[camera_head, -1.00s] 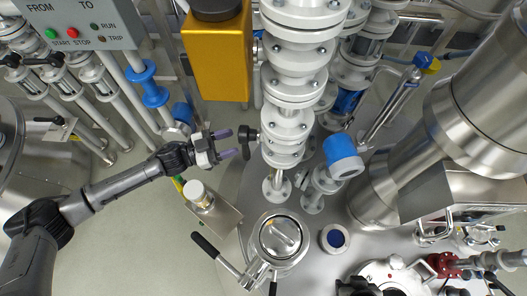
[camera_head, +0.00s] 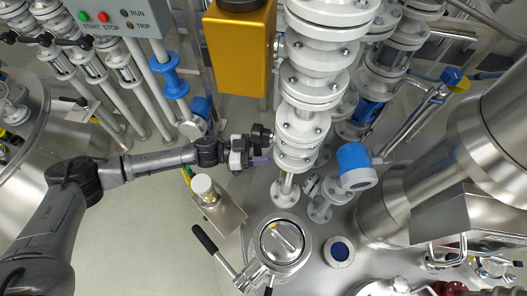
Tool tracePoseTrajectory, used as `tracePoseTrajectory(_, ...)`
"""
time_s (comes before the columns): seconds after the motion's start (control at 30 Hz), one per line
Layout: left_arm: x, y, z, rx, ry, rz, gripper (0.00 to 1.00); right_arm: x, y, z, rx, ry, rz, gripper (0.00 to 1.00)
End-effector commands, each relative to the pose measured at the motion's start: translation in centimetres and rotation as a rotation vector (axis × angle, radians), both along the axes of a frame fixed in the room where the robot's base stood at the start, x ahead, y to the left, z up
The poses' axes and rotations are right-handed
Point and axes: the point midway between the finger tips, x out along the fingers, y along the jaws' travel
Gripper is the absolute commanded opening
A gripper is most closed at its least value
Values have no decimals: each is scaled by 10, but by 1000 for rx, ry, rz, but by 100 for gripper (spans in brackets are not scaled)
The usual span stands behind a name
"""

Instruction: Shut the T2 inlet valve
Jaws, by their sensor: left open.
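My left gripper (camera_head: 262,153), with purple-tinted fingers, is open at the left side of the white flanged pipe column (camera_head: 313,90). A small black handle (camera_head: 262,132) sticks out from the left of this column, right beside the gripper. The gripper partly covers the handle, and I cannot tell if they touch. No T2 label is readable, so I cannot tell for sure which valve is the T2 inlet valve. My right gripper is not in view.
A yellow box (camera_head: 238,50) hangs above the gripper. A black lever (camera_head: 205,239) and a round steel lid (camera_head: 284,243) lie below. A blue-capped fitting (camera_head: 355,165) is to the right. A START/STOP panel (camera_head: 115,14) is at upper left. Floor shows at lower left.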

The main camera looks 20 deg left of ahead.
Motion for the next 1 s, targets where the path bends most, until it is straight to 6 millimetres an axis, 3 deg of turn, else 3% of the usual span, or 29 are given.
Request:
tracePoseTrajectory(0.33,1,-3,0,0,0,0,49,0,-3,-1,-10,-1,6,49)
tracePoseTrajectory(0.83,1,-2,0,0,0,0,1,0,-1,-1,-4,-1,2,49)
tracePoseTrajectory(1.0,1,-2,0,0,0,0,0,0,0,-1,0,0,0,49)
